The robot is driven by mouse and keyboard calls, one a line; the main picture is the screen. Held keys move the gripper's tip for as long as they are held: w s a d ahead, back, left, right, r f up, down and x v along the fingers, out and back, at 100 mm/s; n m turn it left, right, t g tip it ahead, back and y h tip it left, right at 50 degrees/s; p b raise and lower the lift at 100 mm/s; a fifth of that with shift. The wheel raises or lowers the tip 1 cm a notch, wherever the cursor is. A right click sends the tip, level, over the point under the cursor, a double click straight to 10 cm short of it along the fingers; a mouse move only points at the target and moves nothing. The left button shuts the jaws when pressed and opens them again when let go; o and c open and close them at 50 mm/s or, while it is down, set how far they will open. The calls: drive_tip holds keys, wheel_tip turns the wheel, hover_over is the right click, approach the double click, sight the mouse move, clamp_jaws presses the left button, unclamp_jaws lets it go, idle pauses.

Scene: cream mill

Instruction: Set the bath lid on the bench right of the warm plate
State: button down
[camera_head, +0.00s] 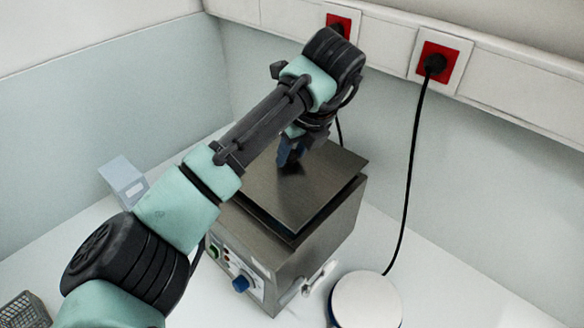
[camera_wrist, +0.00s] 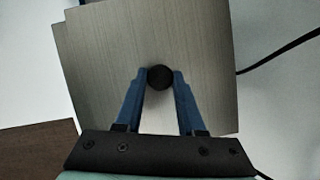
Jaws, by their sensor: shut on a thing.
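The bath lid (camera_head: 318,182) is a flat, square, brushed-metal plate with a black round knob. It is over the steel water bath (camera_head: 325,240), with a dark gap between lid and bath rim along the front right. It fills much of the wrist view (camera_wrist: 190,50). My gripper (camera_head: 290,160) is above the lid, its blue fingers (camera_wrist: 158,82) shut on the knob (camera_wrist: 160,77). I cannot tell exactly how far the lid is above the bath. The warm plate (camera_head: 367,300) is a round white-topped disc on the bench, right of the bath, partly cut off by the bottom edge.
The white bench (camera_head: 450,290) is clear right of the warm plate. A black cord (camera_head: 408,180) runs from the warm plate to a red wall socket (camera_head: 437,62). A pale blue box (camera_head: 122,178) stands left of the bath. A wire basket (camera_head: 25,312) is at lower left.

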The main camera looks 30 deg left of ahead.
sight(292, 155)
wheel_tip(292, 155, up, 7)
drive_tip(key=shift+f, duration=0.15)
drive_tip(key=shift+r+p, duration=0.75)
drive_tip(key=shift+f, duration=0.1)
